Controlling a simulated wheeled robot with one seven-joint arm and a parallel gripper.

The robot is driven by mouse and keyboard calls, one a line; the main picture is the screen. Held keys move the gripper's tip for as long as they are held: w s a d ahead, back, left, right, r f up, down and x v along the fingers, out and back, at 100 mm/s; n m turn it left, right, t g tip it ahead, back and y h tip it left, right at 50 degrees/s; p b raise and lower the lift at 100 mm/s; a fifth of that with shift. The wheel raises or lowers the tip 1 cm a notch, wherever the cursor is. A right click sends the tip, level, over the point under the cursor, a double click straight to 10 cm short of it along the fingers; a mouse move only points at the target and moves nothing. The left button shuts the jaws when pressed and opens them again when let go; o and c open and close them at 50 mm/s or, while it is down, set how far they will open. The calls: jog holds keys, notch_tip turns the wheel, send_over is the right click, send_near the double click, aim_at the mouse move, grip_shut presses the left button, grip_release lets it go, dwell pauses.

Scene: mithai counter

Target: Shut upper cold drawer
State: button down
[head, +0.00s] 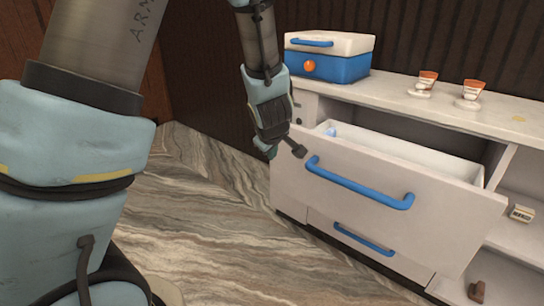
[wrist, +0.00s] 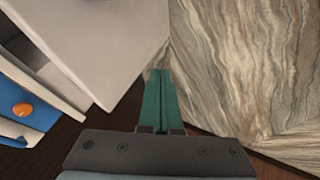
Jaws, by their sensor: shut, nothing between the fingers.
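The upper cold drawer (head: 385,177) is pulled out of the white counter, with its blue bar handle (head: 358,186) on the front and its white inside showing. My gripper (head: 269,152) is beside the left end of the drawer front, pointing down. In the wrist view my green fingers (wrist: 159,100) are together and empty, next to a white panel edge (wrist: 115,50) with marbled floor on the other side. I cannot tell whether they touch the panel.
The lower drawer with its blue handle (head: 363,239) looks closed. A blue and white cool box (head: 328,66) and two small orange-and-white items (head: 428,81) stand on the countertop (head: 400,90). Open shelves (head: 505,245) are at the right. The marbled floor (head: 215,215) in front is clear.

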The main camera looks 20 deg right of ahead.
jog(key=w+d+f, duration=0.4)
jog(key=shift+w+f, duration=0.3)
jog(key=shift+w, duration=0.1)
jog(key=shift+w+d+f, duration=0.1)
jog(key=shift+w+d, duration=0.15)
jog(key=shift+d, duration=0.2)
jog(key=shift+d, duration=0.1)
